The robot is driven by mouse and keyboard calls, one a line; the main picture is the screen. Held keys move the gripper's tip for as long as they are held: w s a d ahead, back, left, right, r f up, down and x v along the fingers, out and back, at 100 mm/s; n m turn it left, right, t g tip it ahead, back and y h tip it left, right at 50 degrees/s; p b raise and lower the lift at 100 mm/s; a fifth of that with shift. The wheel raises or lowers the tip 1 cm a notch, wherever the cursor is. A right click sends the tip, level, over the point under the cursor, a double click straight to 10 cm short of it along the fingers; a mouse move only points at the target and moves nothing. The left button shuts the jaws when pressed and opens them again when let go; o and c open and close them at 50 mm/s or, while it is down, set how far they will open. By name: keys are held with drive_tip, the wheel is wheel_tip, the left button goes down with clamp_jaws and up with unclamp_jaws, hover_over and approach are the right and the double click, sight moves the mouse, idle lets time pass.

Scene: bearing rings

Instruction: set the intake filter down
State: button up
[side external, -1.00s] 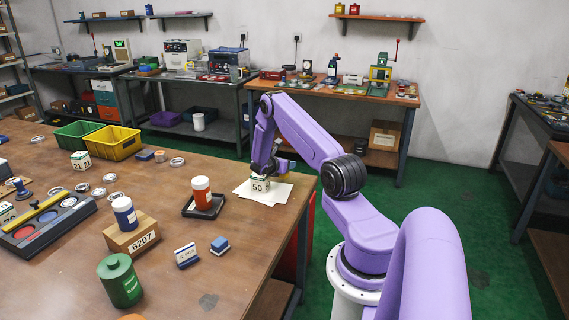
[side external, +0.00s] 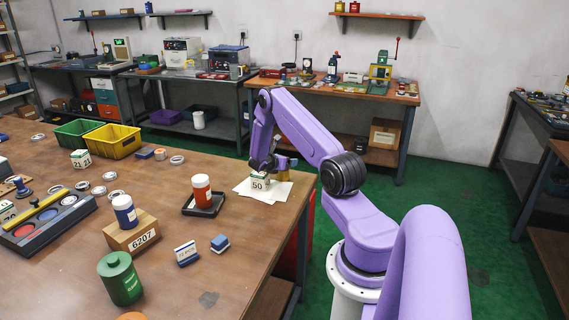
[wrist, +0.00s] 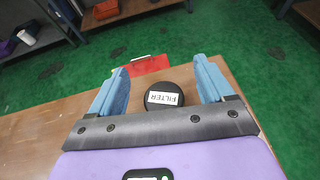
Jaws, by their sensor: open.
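The intake filter, a round black disc with a white FILTER label (wrist: 164,98), shows in the wrist view between my two blue fingers. The fingers of my gripper (wrist: 160,70) stand open on both sides of it, with a gap at each side. Brown tabletop shows around it; I cannot tell whether it touches the table. In the side view my gripper (side external: 275,168) is low at the right rear of the worktable (side external: 165,225), close behind the white box marked 50 (side external: 258,184). I cannot make out the filter in the side view.
White paper sheets (side external: 275,192) lie under the 50 box. A black tray (side external: 203,206) with an orange, white-capped bottle (side external: 201,187) is to the left. The table's right edge is close to my gripper. A red thing (wrist: 148,65) shows beyond the edge in the wrist view.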

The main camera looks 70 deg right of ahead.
drive_tip(key=w+a+r+m, duration=0.1)
drive_tip(key=w+a+r, duration=0.15)
drive_tip(key=a, duration=0.45)
drive_tip(key=w+a+r+t+y, duration=0.1)
drive_tip(key=a+r, duration=0.3)
drive_tip(key=a, duration=0.3)
drive_tip(key=w+a+r+m, duration=0.1)
drive_tip(key=a+r, duration=0.3)
drive_tip(key=a, duration=0.3)
drive_tip(key=s+a+r+m+t+y, duration=0.1)
drive_tip(key=s+a+r+y, duration=0.1)
drive_tip(key=a, duration=0.6)
drive_tip(key=s+a+r+m+t+y, duration=0.1)
drive_tip(key=a+r, duration=0.1)
drive_tip(key=a, duration=0.6)
drive_tip(key=s+a+r+y, duration=0.2)
drive_tip(key=s+a+y, duration=0.2)
drive_tip(key=s+a, duration=0.6)
drive_tip(key=s+a+r+g+y, duration=0.1)
drive_tip(key=s+a+r+y, duration=0.1)
drive_tip(key=s+a+y, duration=0.3)
drive_tip(key=s+a, duration=0.4)
drive_tip(key=s, duration=0.3)
drive_tip(key=shift+s+a+y, duration=0.25)
drive_tip(key=shift+a+y, duration=0.05)
drive_tip(key=shift+a, duration=0.1)
